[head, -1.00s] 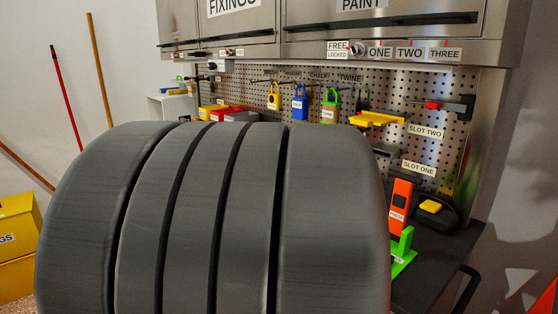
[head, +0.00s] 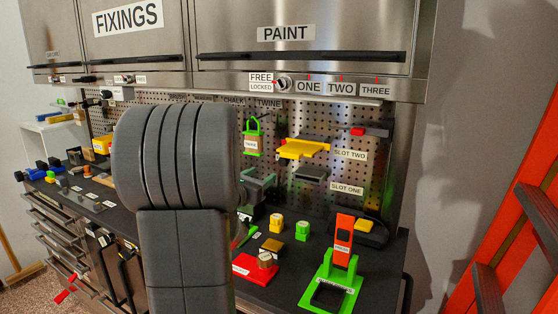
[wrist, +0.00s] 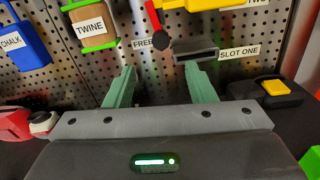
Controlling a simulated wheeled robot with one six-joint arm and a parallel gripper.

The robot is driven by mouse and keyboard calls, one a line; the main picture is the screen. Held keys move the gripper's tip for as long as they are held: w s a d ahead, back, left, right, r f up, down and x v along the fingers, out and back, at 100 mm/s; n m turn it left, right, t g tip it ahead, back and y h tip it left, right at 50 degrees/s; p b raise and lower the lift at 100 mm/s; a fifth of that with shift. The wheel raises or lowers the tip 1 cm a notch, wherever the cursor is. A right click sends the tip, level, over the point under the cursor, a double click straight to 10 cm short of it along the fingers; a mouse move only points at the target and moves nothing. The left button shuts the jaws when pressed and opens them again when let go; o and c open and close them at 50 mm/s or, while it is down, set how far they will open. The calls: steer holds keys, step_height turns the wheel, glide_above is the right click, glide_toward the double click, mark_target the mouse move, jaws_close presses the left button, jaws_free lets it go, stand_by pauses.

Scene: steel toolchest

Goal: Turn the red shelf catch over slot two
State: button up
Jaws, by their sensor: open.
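A small red piece (head: 358,131) sits on a dark bar to the upper right of the SLOT TWO label (head: 349,155). In the wrist view, a red lever (wrist: 153,18) rises from a black round pivot beside a FREE label; which of these is the catch I cannot tell for certain. A yellow shelf (head: 303,148) sticks out left of the SLOT TWO label; its underside shows in the wrist view (wrist: 205,4). My gripper (wrist: 161,72) is open and empty, its green fingers below the red lever and apart from it. My arm hides part of the pegboard in the head view.
A dark grey tray (head: 311,172) juts out by SLOT ONE, close above my right finger. A green-framed TWINE holder (head: 252,142) hangs to the left. Yellow and green blocks, a red piece and a green stand (head: 331,290) occupy the worktop. An orange ladder (head: 540,215) stands right.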

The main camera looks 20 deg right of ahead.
mark_target(282, 162)
steer(key=p+x, duration=0.2)
steer(key=x, duration=1)
steer(key=shift+w+d+p, duration=0.25)
steer(key=shift+d+p, duration=0.1)
steer(key=c, duration=1)
steer(key=shift+f, duration=0.15)
